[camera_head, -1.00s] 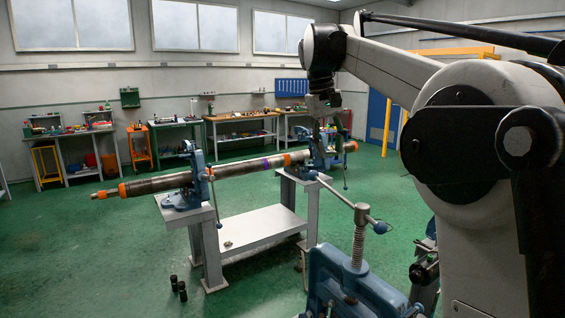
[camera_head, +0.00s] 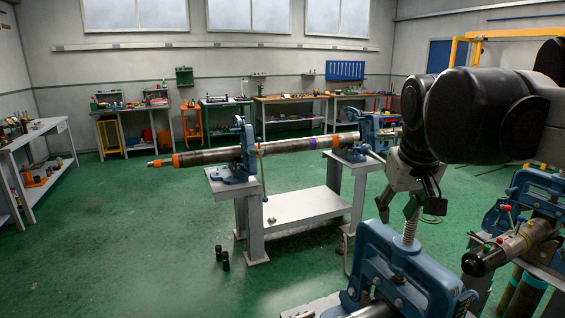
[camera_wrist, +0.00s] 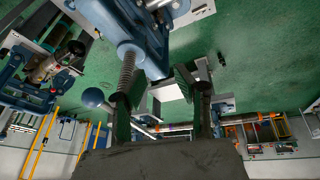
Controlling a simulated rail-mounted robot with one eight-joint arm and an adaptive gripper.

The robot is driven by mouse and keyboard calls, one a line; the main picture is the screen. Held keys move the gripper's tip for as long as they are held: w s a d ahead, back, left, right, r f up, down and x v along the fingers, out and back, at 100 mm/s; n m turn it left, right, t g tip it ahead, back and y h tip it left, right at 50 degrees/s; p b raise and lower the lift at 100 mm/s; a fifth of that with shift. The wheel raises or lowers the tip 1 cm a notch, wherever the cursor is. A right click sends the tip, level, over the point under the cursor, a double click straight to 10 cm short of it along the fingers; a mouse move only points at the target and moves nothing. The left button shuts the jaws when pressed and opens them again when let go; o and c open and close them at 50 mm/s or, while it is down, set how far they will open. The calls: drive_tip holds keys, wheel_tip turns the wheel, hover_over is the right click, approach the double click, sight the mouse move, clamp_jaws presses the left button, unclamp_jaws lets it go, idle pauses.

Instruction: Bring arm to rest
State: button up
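My gripper (camera_head: 398,206) hangs below my folded arm at the right of the head view, pointing down beside the screw of a near blue vise (camera_head: 385,262). In the wrist view, the two fingers of my gripper (camera_wrist: 160,92) stand apart with nothing held between them. The near vise's blue body (camera_wrist: 128,30), its threaded screw and a round handle ball (camera_wrist: 93,97) show close beyond the fingers. I cannot tell whether the gripper touches the vise.
A long pipe (camera_head: 210,156) with orange bands lies in two blue vises on a grey stand (camera_head: 305,205). Another vise holds a dark pipe piece (camera_head: 500,250) at right. Two black cylinders (camera_head: 222,257) stand on the green floor, which is open at left.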

drive_tip(key=s+a+f+t+b, duration=0.2)
drive_tip(key=s+f, duration=1.2)
drive_tip(key=f, duration=0.3)
drive_tip(key=shift+f+m+y, duration=0.4)
